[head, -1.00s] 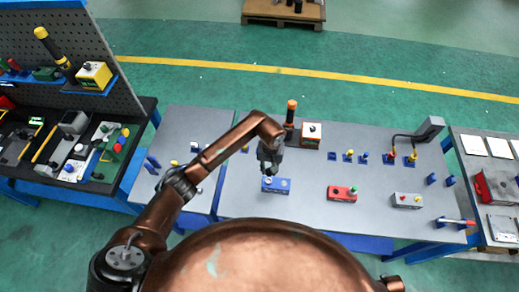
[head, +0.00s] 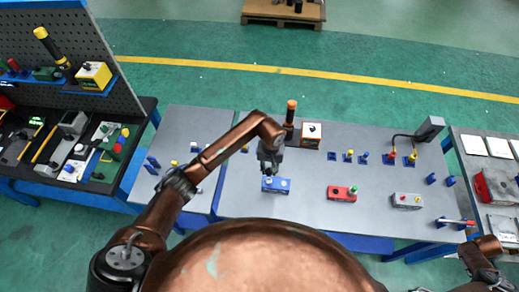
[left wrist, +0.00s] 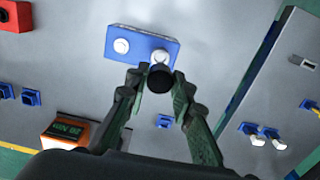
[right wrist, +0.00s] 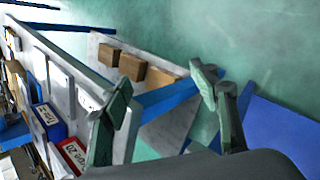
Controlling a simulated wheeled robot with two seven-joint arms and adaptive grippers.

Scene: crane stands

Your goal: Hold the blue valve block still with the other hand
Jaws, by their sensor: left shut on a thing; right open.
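The blue valve block (head: 275,185) lies on the grey bench in front of me. In the left wrist view it (left wrist: 140,40) carries two white round fittings. My left gripper (head: 270,168) is just above and behind it in the head view. In the left wrist view my left gripper (left wrist: 157,82) is shut on a black round cap (left wrist: 160,78). The cap overlaps the block's edge beside one fitting; I cannot tell whether they touch. My right gripper (right wrist: 162,90) is open and empty in its wrist view, away from the block.
A red block (head: 341,194) and a grey block (head: 406,201) lie to the right on the bench. An orange-and-white box (head: 310,135) and an orange-topped dark post (head: 290,115) stand behind. Bare bench lies between the blue and red blocks.

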